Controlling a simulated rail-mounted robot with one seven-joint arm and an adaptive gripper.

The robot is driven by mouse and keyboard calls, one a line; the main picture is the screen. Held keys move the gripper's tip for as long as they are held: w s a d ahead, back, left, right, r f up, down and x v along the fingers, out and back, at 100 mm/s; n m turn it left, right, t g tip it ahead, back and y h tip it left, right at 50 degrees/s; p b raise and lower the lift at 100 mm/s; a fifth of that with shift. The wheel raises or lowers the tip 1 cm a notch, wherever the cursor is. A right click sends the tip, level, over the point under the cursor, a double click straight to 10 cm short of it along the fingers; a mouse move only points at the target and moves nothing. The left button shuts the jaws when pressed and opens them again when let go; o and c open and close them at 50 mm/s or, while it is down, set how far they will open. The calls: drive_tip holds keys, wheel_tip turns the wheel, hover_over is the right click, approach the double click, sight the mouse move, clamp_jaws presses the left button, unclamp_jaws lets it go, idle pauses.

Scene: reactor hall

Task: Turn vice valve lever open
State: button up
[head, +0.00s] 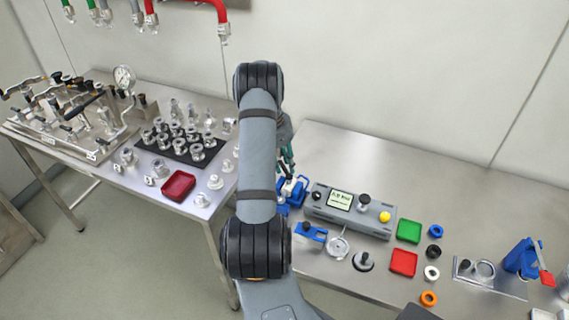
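My gripper (287,157) shows only partly at the right edge of my arm, pointing down. My arm hides most of it, so its opening cannot be seen. Just below its fingertips is a blue vice-like fixture (292,192) with pale parts on top, at the left end of the right table. The gap between fingertips and fixture is too small to judge. A valve lever cannot be made out there, and my arm covers the fixture's left side. A blue device (521,257) with a red handle (547,278) stands at the far right.
A grey box with a display (341,199) stands right of the fixture. A smaller blue part (311,232), green tray (409,231) and red tray (403,262) lie nearby. The left table (221,177) holds metal fittings and a dark red tray (178,186). The right table's back is clear.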

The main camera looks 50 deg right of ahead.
drive_tip(key=c, duration=0.6)
clamp_jaws()
